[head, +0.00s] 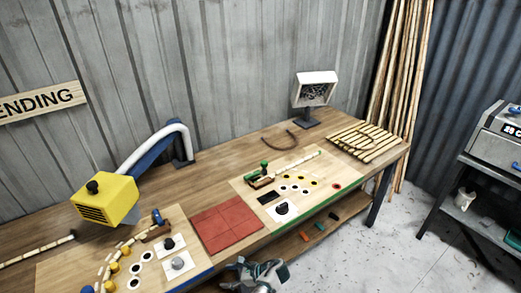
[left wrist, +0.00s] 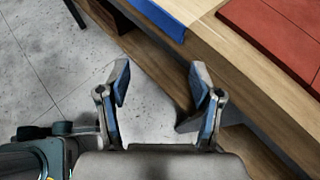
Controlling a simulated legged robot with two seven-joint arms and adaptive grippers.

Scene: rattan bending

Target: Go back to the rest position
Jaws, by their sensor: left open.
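My left gripper (head: 258,273) is at the bottom edge of the head view, in front of the workbench's front edge and below the tabletop. In the left wrist view the left gripper (left wrist: 158,82) has its two fingers spread wide with nothing between them. Beneath the fingers are grey concrete floor and the bench's lower wooden shelf. The fingers look apart from the bench. My right gripper does not show in either view.
The workbench (head: 228,152) carries a yellow lamp-like device (head: 105,199), red tiles (head: 226,228), a board with a green-handled tool (head: 263,174), and a slatted rack (head: 363,142). A bent rattan piece (head: 279,142) lies behind. Bare floor (head: 356,243) is free at the right.

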